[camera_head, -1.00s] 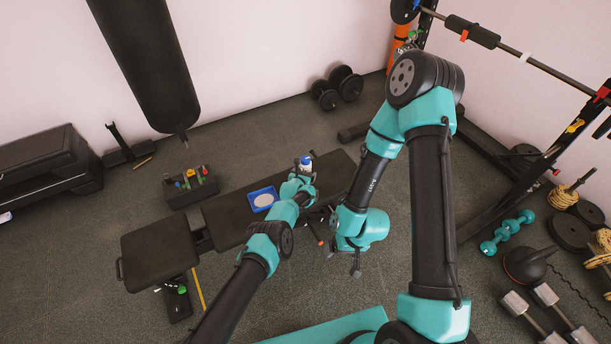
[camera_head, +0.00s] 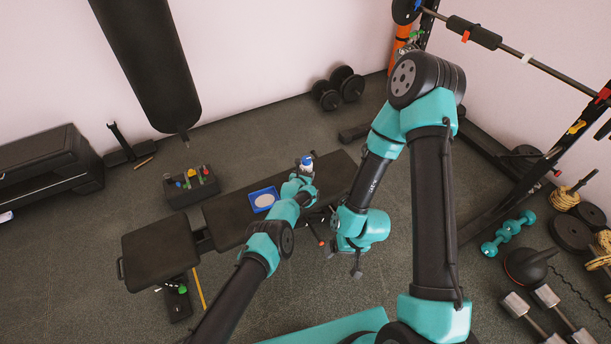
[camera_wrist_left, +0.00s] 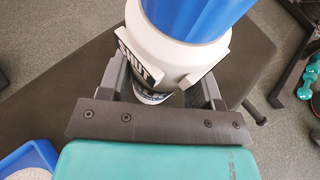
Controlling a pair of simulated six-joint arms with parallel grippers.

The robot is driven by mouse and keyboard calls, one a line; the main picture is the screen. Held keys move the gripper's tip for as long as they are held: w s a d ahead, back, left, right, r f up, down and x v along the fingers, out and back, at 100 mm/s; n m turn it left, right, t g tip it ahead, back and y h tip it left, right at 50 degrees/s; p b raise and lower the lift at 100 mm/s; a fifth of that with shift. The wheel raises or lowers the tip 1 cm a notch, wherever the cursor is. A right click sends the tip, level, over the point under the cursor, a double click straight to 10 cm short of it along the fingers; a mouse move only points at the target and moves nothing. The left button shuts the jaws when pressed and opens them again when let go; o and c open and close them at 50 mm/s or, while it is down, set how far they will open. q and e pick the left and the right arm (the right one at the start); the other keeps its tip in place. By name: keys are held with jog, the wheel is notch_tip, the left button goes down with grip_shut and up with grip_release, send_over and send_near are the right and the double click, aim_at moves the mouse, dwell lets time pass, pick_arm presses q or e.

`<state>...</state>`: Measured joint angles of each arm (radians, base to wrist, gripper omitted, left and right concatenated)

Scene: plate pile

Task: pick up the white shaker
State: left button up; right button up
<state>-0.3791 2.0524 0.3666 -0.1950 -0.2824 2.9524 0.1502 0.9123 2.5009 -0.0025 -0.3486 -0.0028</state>
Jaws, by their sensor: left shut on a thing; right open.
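The white shaker (camera_head: 306,164) with a blue lid stands near the far right part of the black bench, at the end of my left arm. My left gripper (camera_head: 303,172) is shut on it. In the left wrist view the shaker (camera_wrist_left: 168,50) fills the space between the two fingers (camera_wrist_left: 165,82), with its blue lid toward the top edge and dark lettering on its side. I cannot tell if its base touches the bench. My right gripper (camera_head: 341,263) is open and empty, pointing down in front of the bench.
A blue tray (camera_head: 252,197) with a pale disc in it lies on the bench (camera_head: 226,222), left of the shaker. A dark box (camera_head: 178,195) with small coloured items stands behind the bench. Teal dumbbells (camera_head: 507,236) lie on the floor at the right.

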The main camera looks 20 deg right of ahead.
pick_arm(q)
jog(key=shift+w+r, duration=0.15)
jog(key=shift+r, duration=1.35)
jog(key=shift+s+r, duration=0.2)
jog(key=shift+r, duration=0.1)
jog(key=s+a+r, duration=0.1)
jog(key=s+a, duration=0.3)
jog(key=s, duration=1.1)
jog(key=shift+a+r, duration=0.15)
send_near(304, 171)
jog(key=x, duration=1)
jog(key=shift+s+d+f, duration=0.15)
jog(key=shift+d+f, duration=0.2)
jog(key=shift+d, duration=0.05)
jog(key=shift+w+r, duration=0.15)
jog(key=shift+w, duration=0.45)
